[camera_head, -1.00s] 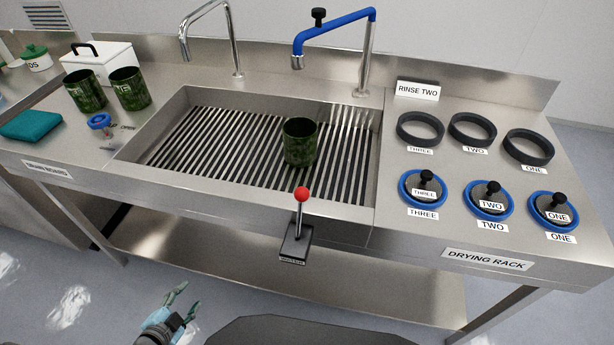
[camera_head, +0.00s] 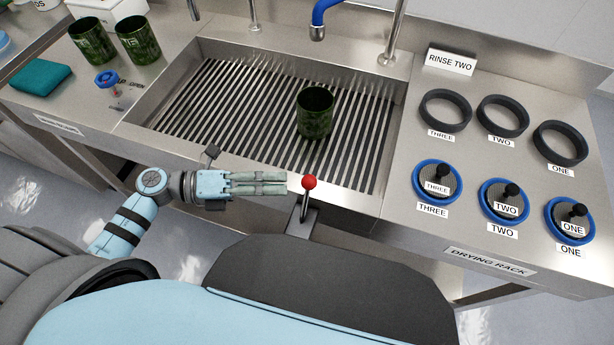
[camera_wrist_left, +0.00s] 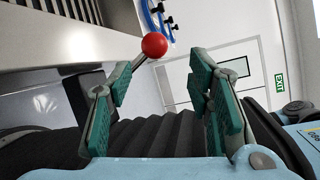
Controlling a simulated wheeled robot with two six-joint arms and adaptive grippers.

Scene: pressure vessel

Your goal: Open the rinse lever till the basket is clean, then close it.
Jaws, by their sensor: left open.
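The rinse lever is a metal rod with a red ball knob (camera_head: 309,182) on a dark bracket at the sink's front edge, standing roughly upright. The knob also shows in the left wrist view (camera_wrist_left: 154,45), ahead of and above the fingers. My left gripper (camera_head: 286,188) is open and empty, just left of the knob in the head view, with no clear contact. Its two green-padded fingers show apart in the wrist view (camera_wrist_left: 158,95). The basket is a mottled green cylinder (camera_head: 315,113) upright on the sink grate (camera_head: 220,115). My right gripper is out of view.
The drying rack at right has black rings (camera_head: 445,110) and blue-rimmed lids (camera_head: 438,183). Two more green baskets (camera_head: 138,38), a teal cloth (camera_head: 40,78) and a blue-topped valve (camera_head: 107,79) are at left.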

